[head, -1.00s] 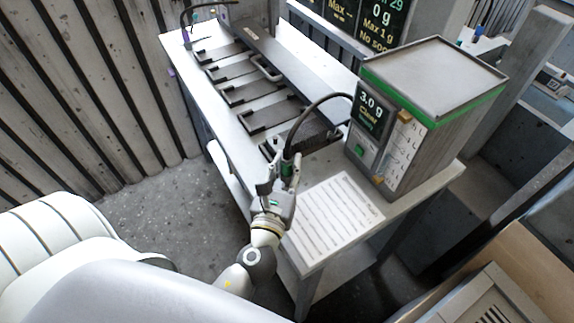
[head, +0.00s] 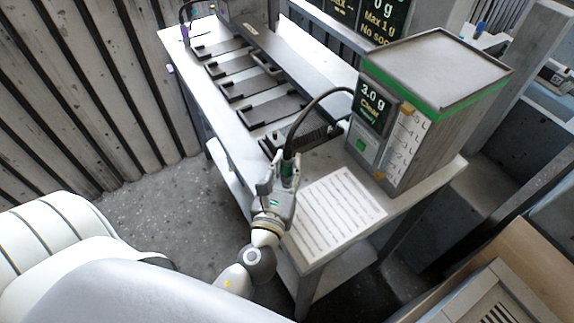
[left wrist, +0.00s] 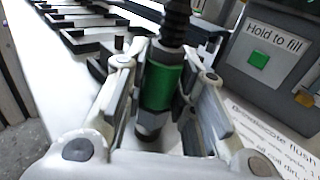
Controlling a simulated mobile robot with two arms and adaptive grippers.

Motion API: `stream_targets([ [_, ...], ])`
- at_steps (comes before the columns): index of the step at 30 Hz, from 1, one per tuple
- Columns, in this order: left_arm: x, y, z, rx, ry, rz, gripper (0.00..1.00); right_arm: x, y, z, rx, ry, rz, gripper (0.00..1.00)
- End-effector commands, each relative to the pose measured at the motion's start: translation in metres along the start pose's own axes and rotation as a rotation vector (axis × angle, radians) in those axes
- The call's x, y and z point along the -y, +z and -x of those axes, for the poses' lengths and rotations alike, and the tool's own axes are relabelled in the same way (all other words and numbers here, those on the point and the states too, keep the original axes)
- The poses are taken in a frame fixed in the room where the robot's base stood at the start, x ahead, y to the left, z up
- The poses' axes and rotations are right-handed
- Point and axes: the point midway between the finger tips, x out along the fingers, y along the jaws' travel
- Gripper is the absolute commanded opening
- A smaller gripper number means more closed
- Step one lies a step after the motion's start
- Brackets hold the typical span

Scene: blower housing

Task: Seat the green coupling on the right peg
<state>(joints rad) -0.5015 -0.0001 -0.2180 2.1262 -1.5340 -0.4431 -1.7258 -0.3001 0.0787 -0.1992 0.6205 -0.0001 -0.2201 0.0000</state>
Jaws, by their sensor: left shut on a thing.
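The green coupling (head: 287,169) is at the end of a black hose, above the near part of the white bench. In the left wrist view the coupling (left wrist: 160,88) has a green band with a grey metal lower end and stands roughly upright. My left gripper (head: 282,176) is shut on it, with one finger on each side. A short dark stub (left wrist: 118,43) shows behind the left finger in the left wrist view. I cannot tell whether it is the right peg. My right gripper is not in view.
A grey dispenser box (head: 430,110) with a green stripe and a display stands right of the gripper; the hose (head: 308,108) runs toward it. A printed sheet (head: 335,212) lies on the bench (head: 232,135). Dark slotted trays (head: 250,95) line the bench behind.

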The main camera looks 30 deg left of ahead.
Motion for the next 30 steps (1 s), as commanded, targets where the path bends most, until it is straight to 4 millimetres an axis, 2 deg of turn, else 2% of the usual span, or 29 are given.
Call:
stream_targets([
  [11,0.0001,-0.0096,-0.0002,0.001,0.000,0.000,0.00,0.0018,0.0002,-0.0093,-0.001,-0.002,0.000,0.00],
  [12,0.0001,-0.0085,-0.0002,0.001,0.000,0.000,0.29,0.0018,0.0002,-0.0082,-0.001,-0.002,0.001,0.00],
  [17,0.0001,-0.0084,-0.0002,0.001,0.000,0.000,0.49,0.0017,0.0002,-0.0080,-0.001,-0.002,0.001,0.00],
  [26,0.0000,-0.0096,0.0003,-0.001,0.000,0.000,0.50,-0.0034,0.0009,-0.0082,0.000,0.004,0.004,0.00],
  [30,0.0001,-0.0102,0.0070,-0.003,-0.001,-0.002,0.50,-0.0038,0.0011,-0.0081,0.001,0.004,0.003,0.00],
])
